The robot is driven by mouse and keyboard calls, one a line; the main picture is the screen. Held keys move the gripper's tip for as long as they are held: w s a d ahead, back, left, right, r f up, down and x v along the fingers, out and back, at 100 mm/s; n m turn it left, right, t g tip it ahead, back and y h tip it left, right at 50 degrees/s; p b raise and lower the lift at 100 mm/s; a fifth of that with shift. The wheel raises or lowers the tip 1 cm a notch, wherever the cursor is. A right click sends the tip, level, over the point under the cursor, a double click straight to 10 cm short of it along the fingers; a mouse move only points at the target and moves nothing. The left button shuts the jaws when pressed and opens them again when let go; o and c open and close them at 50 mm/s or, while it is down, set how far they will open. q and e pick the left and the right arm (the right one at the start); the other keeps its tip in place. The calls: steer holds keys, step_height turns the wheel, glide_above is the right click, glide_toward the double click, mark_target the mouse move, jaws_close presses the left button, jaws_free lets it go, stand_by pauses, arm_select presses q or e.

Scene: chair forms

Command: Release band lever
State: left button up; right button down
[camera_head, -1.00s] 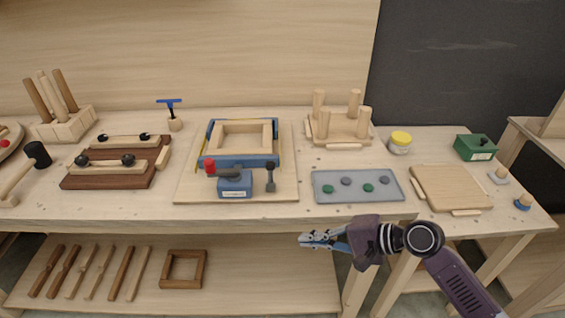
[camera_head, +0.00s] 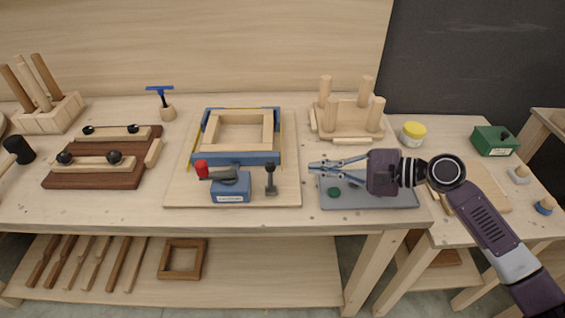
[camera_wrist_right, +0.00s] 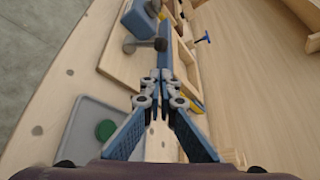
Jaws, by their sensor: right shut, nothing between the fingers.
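The band clamp is a blue block (camera_head: 231,188) with a red-knobbed lever (camera_head: 202,169) at the front of a light wooden board (camera_head: 183,190). The lever's red end points left. A blue band (camera_head: 262,158) runs around a square wooden frame (camera_head: 240,117). A dark-knobbed post (camera_head: 270,178) stands right of the block. My right gripper (camera_head: 313,167) is shut and empty, over the left end of the grey tray, right of the clamp board and apart from it. In the right wrist view its fingertips (camera_wrist_right: 160,76) meet, pointing toward the board. My left gripper is out of view.
The grey tray (camera_head: 340,201) with green discs lies under my right arm. A stool-like piece with upright pegs (camera_head: 347,118) stands behind. A yellow-lidded jar (camera_head: 413,134) and green box (camera_head: 494,141) are at right; wooden clamping boards (camera_head: 100,178) lie left.

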mark_target(270, 178)
steer(key=shift+s, duration=0.15)
steer(key=shift+a, duration=0.15)
steer(key=p+x, duration=0.2)
steer(key=x, duration=0.7)
steer(key=shift+w, duration=0.2)
steer(key=shift+w+a+f, duration=0.1)
steer(key=shift+a+f, duration=0.1)
steer(key=shift+a, duration=0.05)
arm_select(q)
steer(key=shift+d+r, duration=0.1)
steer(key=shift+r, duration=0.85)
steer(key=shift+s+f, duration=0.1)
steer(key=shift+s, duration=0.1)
